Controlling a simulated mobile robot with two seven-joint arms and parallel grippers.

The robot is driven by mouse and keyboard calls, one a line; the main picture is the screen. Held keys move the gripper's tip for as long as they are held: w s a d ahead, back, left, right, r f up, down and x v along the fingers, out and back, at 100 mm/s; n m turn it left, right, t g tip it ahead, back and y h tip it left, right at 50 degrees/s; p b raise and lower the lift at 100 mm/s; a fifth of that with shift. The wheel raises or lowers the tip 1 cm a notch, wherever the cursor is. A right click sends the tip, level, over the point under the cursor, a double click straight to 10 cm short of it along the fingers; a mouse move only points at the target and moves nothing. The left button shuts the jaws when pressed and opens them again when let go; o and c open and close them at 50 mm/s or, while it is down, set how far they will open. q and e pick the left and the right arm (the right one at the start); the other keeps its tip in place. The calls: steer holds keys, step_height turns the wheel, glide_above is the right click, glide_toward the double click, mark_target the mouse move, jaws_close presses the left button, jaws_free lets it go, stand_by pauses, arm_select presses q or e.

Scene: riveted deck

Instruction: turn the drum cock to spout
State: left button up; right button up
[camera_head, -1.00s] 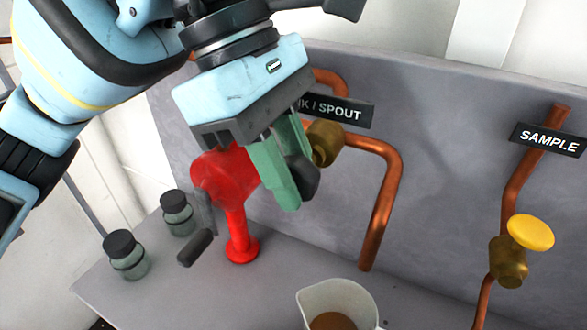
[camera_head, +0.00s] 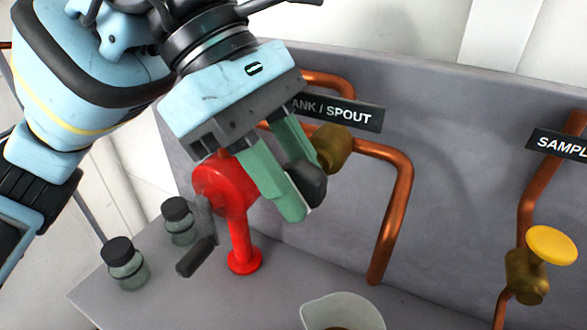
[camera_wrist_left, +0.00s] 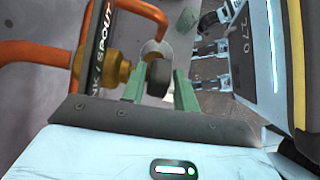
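The drum cock has a brass body (camera_head: 333,147) on a copper pipe, below a black sign (camera_head: 345,113) reading TANK | SPOUT, its left end partly covered by my gripper. A dark rounded handle end (camera_head: 308,183) sticks out from the cock towards me. My left gripper (camera_head: 298,182) has its green fingers on either side of this handle. In the left wrist view the handle (camera_wrist_left: 158,78) lies between the fingers, close to the left one, with a gap at the right one. The brass body (camera_wrist_left: 112,68) is left of the fingers. My right gripper is not in view.
A red hand pump (camera_head: 242,235) with a dark crank stands left of the cock. Two lidded jars (camera_head: 127,268) are further left. A beaker (camera_head: 345,312) stands at the bottom. A yellow-knobbed valve (camera_head: 550,245) is at the right. A grey panel closes the back.

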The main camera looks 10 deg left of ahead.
arm_select(q)
steer(key=shift+o, duration=1.4)
steer(key=v, duration=0.7)
steer(key=shift+a+r, duration=0.2)
steer(key=shift+r, duration=0.15)
steer(key=shift+w, duration=0.1)
